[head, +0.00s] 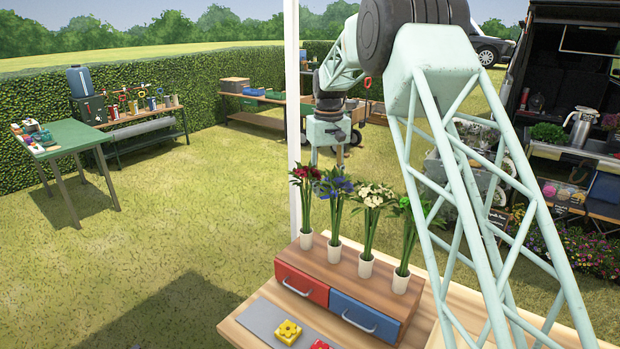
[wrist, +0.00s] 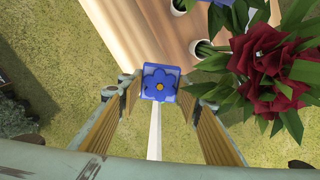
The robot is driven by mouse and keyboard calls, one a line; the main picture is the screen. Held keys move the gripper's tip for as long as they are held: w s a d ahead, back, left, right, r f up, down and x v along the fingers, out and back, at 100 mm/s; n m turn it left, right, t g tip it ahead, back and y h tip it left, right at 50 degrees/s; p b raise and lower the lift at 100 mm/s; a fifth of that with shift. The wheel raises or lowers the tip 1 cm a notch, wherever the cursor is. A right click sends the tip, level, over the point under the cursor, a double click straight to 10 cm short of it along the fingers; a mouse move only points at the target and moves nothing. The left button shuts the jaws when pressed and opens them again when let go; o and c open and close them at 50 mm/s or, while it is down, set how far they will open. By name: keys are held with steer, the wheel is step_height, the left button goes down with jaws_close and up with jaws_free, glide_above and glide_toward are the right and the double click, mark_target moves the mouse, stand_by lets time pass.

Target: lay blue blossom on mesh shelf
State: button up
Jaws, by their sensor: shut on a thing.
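The blue blossom (wrist: 160,84), a blue flower shape with an orange centre on a blue square block, sits between the fingertips of my gripper (wrist: 158,94) in the wrist view. My gripper is shut on it. In the head view my gripper (head: 340,155) hangs above and behind the vases at the back of the wooden table; the blossom cannot be made out there. I cannot pick out a mesh shelf for certain in either view.
Red (head: 305,190), blue (head: 334,200), white (head: 371,215) and green (head: 405,230) bouquets stand in white vases on a drawer box (head: 350,285). A yellow blossom (head: 288,332) lies on a grey strip (head: 262,318). The red flowers (wrist: 272,75) are close right of my gripper.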

steer(key=s+d+f+m, duration=0.2)
steer(key=d+f, duration=0.5)
steer(key=d, duration=0.3)
steer(key=s+d+f+m, duration=0.2)
steer(key=d+f, duration=0.5)
steer(key=d, duration=0.4)
steer(key=shift+f, duration=0.2)
steer(key=shift+s, duration=0.1)
